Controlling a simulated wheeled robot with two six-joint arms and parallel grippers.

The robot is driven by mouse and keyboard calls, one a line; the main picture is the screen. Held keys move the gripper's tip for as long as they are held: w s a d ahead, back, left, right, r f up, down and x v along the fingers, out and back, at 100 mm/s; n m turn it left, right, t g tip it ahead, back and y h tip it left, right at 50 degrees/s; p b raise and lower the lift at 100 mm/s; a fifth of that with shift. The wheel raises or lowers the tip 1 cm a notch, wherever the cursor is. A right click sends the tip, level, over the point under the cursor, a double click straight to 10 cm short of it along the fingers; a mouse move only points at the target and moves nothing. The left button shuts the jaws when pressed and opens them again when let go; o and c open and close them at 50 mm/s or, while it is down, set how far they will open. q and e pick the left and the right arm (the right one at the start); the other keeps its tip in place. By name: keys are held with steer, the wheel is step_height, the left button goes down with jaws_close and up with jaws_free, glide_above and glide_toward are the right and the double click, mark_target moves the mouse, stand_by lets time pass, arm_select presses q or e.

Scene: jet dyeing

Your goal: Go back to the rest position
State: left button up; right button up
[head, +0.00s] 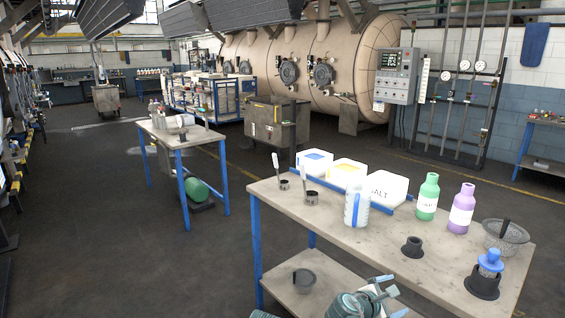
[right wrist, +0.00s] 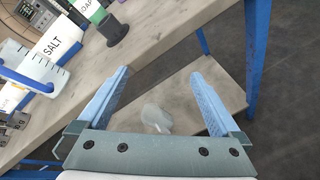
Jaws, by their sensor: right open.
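My right gripper (head: 386,293) is low in the head view, at the front edge of the near worktable (head: 345,232). In the right wrist view its two light blue fingers (right wrist: 158,76) stand wide apart with nothing held between them. Past them, that view shows the table edge and the lower shelf, with a pale blurred shape (right wrist: 156,118) that I cannot identify.
The worktable holds a jug (head: 356,206), a salt box (head: 385,188), a green bottle (head: 428,197), a purple bottle (head: 461,210), a mesh basket (head: 506,238) and a black holder (head: 413,247). A dark bowl (head: 304,281) sits on its lower shelf. Floor at left is open.

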steer(key=s+a+f+m+g+y, duration=0.45)
steer(key=s+a+f+m, duration=0.3)
steer(key=a, duration=0.45)
steer(key=s+a+f+m+g+y, duration=0.4)
steer(key=s+a+f+m+y, duration=0.15)
steer(key=s+a, duration=0.45)
step_height(320, 180, up, 15)
steer(key=w+a+p, duration=0.1)
steer(key=p, duration=1.5)
steer(key=shift+a+r+m, duration=0.15)
steer(key=shift+a+m, duration=0.15)
steer(key=shift+a, duration=0.05)
